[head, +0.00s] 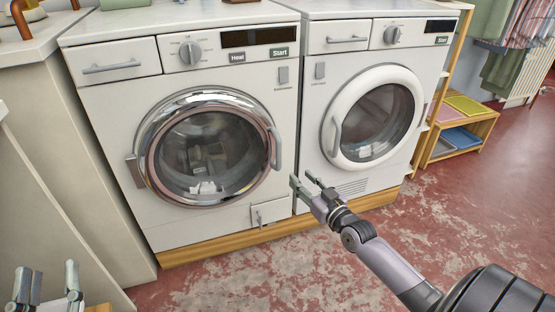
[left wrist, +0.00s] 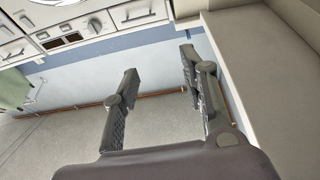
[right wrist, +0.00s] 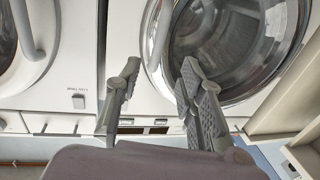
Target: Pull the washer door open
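The left machine has a round glass door with a chrome ring (head: 150,130), which I take as the washer door; it looks closed. Its grey handle (head: 276,148) is on the door's right side. In the right wrist view the handle (right wrist: 162,32) shows beyond and between my fingertips, apart from them. My right gripper (head: 303,182) is open and empty, below and right of the handle in the head view. It also shows in the right wrist view (right wrist: 160,72). My left gripper (head: 50,275) is open and empty at the lower left, far from the door.
A second machine with a white-ringed door (head: 337,100), closed, stands to the right. A small flap (head: 270,212) is low on the left machine. A wooden shelf (head: 462,142) with trays stands further right. A counter (head: 60,120) is at the left. The red floor in front is clear.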

